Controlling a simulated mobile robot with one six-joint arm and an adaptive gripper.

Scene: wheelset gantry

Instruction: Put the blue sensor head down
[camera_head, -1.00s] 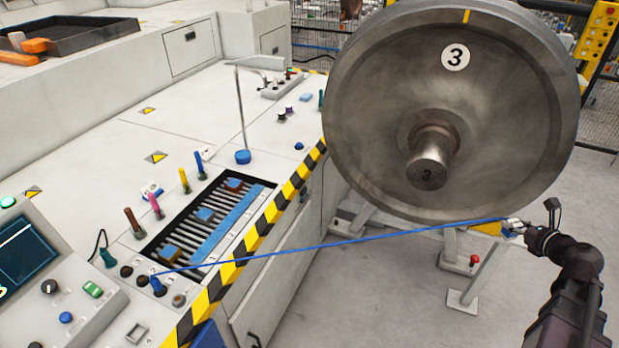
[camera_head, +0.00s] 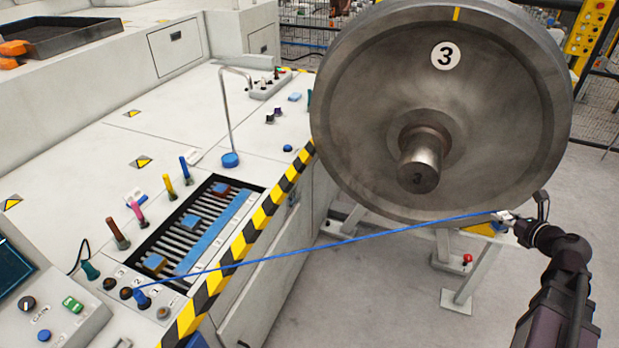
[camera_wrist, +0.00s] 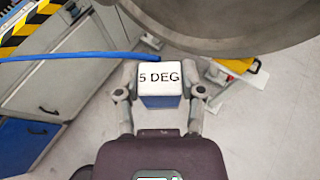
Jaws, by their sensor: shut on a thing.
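The blue sensor head (camera_wrist: 160,101) has a white top marked "5 DEG" and sits between the two fingers of my gripper (camera_wrist: 160,97) in the wrist view. My gripper is shut on it. In the head view my gripper (camera_head: 507,220) is at the lower right, beside the lower rim of the wheel, above the floor. A blue cable (camera_head: 330,239) runs taut from the sensor head to a blue plug (camera_head: 142,299) in a socket on the bench. The sensor head is small and partly hidden in the head view.
The big steel wheel (camera_head: 376,115) marked 3 hangs close to my gripper. A slatted tray (camera_head: 178,268) with blue and brown blocks is set in the bench, next to several coloured pegs. A striped edge (camera_head: 263,217) borders the bench. Grey stands (camera_head: 463,283) are below the wheel.

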